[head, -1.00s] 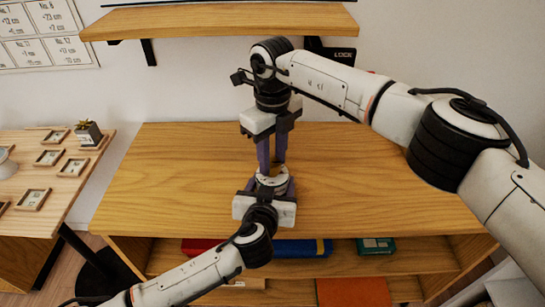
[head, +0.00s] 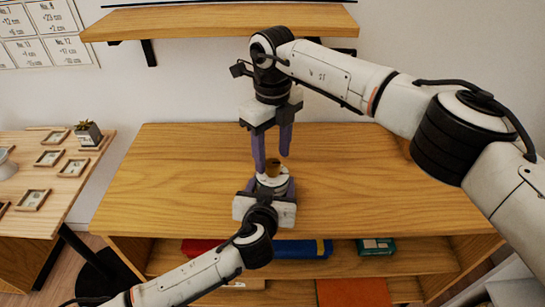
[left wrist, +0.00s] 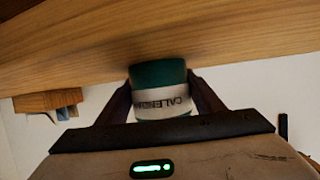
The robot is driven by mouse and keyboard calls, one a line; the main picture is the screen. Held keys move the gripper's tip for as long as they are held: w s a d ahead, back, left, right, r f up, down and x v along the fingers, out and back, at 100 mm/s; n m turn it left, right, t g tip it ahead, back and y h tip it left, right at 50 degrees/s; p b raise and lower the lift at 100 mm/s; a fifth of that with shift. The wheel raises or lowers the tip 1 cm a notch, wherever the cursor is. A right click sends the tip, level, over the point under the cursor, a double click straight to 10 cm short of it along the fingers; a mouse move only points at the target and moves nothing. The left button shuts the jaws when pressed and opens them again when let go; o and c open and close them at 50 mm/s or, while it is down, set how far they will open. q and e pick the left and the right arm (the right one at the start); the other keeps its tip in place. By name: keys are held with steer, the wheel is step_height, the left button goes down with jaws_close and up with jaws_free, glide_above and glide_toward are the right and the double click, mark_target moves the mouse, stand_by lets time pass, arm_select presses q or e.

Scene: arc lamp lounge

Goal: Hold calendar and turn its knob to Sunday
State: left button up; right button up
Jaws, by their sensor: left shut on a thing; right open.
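The calendar (head: 273,183) is a small round body with a brass-coloured knob (head: 272,168) on top, at the front middle of the wooden cabinet top. In the left wrist view the calendar (left wrist: 160,98) shows a green part and a white band with partly readable lettering. My left gripper (head: 270,188) is shut around its sides; its fingers (left wrist: 162,100) flank it in the left wrist view. My right gripper (head: 273,158) points down above the knob, its purple fingers spread apart and empty. The day the knob is set to is too small to read.
The cabinet top (head: 370,190) is otherwise clear. Books and boxes (head: 300,248) lie on the shelf below. A wall shelf (head: 220,22) hangs behind the right arm. A side table (head: 75,180) with small frames and a plant stands at the left.

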mark_target(273, 163)
step_height(273, 163, up, 10)
stand_by(0.3)
stand_by(0.3)
arm_select(q)
steer(key=o, duration=1.5)
steer(key=shift+c, duration=0.2)
